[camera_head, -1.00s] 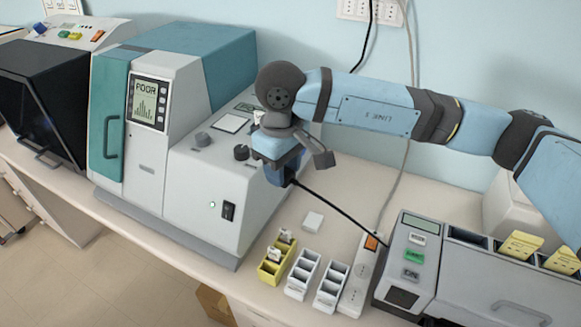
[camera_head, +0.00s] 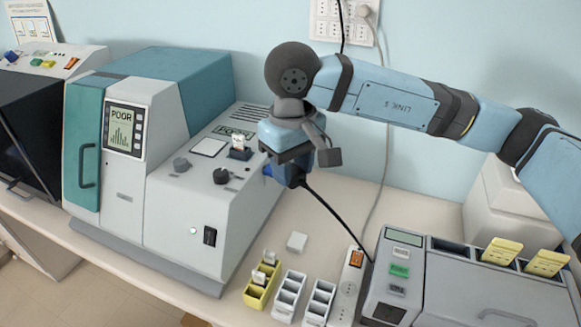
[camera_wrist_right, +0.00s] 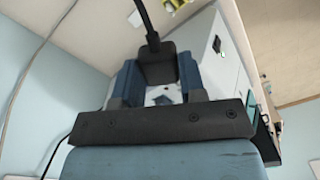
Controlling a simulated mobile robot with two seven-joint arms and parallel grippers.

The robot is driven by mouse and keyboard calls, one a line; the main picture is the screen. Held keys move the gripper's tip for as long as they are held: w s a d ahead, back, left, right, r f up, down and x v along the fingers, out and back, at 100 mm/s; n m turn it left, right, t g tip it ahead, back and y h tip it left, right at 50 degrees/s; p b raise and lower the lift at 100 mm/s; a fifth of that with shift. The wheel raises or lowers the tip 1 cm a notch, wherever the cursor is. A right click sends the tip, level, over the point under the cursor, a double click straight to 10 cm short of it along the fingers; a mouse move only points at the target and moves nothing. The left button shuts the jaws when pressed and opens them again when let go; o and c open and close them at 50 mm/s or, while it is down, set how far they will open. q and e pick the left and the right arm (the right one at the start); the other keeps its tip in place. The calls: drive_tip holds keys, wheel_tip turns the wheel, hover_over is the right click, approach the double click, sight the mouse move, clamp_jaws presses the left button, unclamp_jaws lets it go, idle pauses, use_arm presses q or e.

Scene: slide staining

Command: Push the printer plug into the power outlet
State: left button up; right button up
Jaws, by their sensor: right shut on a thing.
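My right gripper (camera_head: 288,174) is above the bench, in front of the wall and to the right of the teal-and-grey machine. In the right wrist view its two blue fingers (camera_wrist_right: 157,84) are shut on the black printer plug (camera_wrist_right: 157,62). The plug's black cable (camera_head: 334,214) runs down to the right, to the grey printer (camera_head: 405,262) with its small display. The white wall outlet panel (camera_head: 327,30) is above and behind the gripper, apart from the plug. The plug's prongs cannot be made out. My left gripper is not in view.
A grey cord is plugged into the panel's right side, and a black cord hangs from it. A power strip (camera_head: 347,290) with an orange switch lies left of the printer. The teal-and-grey machine (camera_head: 170,150), small slide racks (camera_head: 289,290) and a white block (camera_head: 297,241) stand nearby.

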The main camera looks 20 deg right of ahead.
drive_tip(key=shift+w+a+r, duration=0.1)
drive_tip(key=shift+a+r, duration=0.05)
drive_tip(key=shift+r, duration=0.05)
drive_tip(key=w+a+m, duration=0.4)
drive_tip(key=w+a, duration=0.6)
drive_tip(key=a, duration=0.2)
drive_tip(key=shift+a+m, duration=0.3)
drive_tip(key=shift+d, duration=0.1)
drive_tip(key=s+d+f, duration=0.4)
drive_tip(key=d+f, duration=0.2)
drive_tip(key=d, duration=0.6)
drive_tip(key=s+d+f, duration=0.3)
drive_tip(key=d+f, duration=0.4)
drive_tip(key=d, duration=0.5)
drive_tip(key=shift+s, duration=0.4)
drive_tip(key=shift+a, duration=0.1)
drive_tip(key=shift+f, duration=0.1)
